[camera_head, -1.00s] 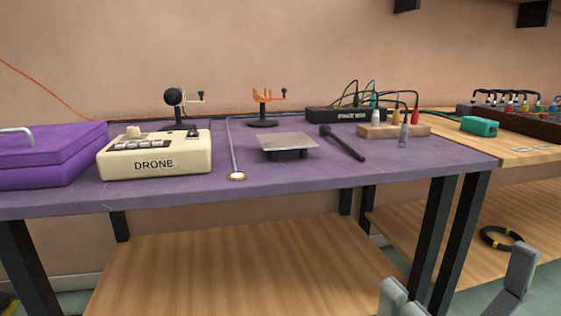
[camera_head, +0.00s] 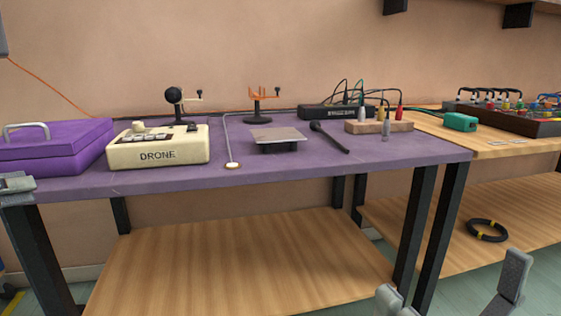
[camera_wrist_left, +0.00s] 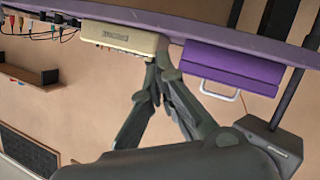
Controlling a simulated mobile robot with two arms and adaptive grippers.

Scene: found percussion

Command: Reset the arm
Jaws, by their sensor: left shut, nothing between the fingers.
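My left gripper (camera_head: 16,184) shows at the left edge of the head view, in front of the purple table's left front corner. In the left wrist view its fingers (camera_wrist_left: 158,72) meet at the tips, shut and empty. There the cream drone box (camera_wrist_left: 125,38) and the purple case (camera_wrist_left: 232,68) appear upside down beyond the fingers. My right gripper (camera_head: 450,305) shows at the bottom right of the head view, its two grey fingers wide apart with nothing between them; its base is cut off.
On the purple table (camera_head: 290,178) stand the purple case (camera_head: 50,155), the drone box (camera_head: 160,150), a metal plate (camera_head: 278,136), a black stick (camera_head: 330,138) and a wooden block with plugs (camera_head: 378,127). A wooden table (camera_head: 500,147) adjoins at right. The lower shelf (camera_head: 240,265) is bare.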

